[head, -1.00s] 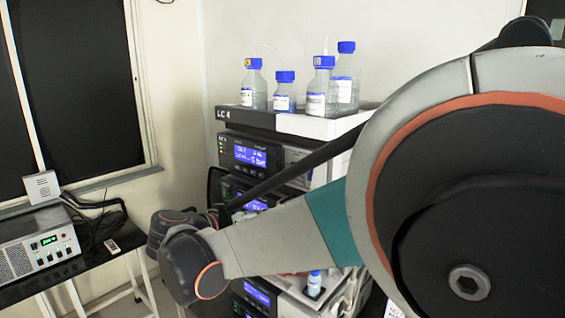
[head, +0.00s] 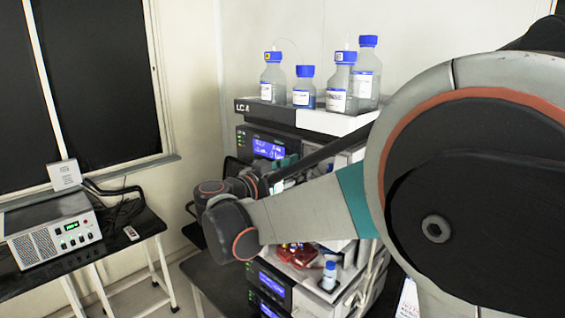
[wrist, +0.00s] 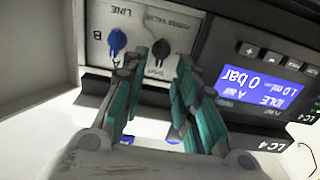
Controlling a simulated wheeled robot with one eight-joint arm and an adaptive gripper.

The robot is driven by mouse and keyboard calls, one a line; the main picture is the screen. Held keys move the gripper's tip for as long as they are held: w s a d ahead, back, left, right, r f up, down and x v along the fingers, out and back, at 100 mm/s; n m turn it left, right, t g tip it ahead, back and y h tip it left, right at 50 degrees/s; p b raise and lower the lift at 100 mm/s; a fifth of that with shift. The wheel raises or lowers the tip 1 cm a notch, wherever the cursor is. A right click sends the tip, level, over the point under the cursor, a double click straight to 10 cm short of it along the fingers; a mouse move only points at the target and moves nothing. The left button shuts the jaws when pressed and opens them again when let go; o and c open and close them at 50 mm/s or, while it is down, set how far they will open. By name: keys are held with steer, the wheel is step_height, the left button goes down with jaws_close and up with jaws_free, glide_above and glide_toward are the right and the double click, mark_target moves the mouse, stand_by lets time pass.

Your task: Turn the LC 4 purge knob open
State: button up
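The LC 4 stack's top tray (head: 300,118) carries its name label in the head view. Its pump module (head: 262,142) has a lit blue display below. In the upside-down wrist view, the pump's pale panel holds a dark purge valve knob (wrist: 160,50) and a blue knob (wrist: 117,42) to its left. My gripper (wrist: 156,72) has its teal-padded fingers apart, with the dark knob showing between and just beyond the fingertips. I cannot tell if a finger touches it.
Blue-capped bottles (head: 337,85) stand on the top tray. A lit display (wrist: 262,82) sits right of the knobs in the wrist view. Below my arm, a small bottle (head: 329,276) stands by lower modules. A side bench (head: 30,280) with an instrument (head: 55,235) is at left.

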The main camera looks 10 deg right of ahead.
steer(key=shift+x, duration=1.95)
steer(key=shift+c, duration=0.6)
jaws_close()
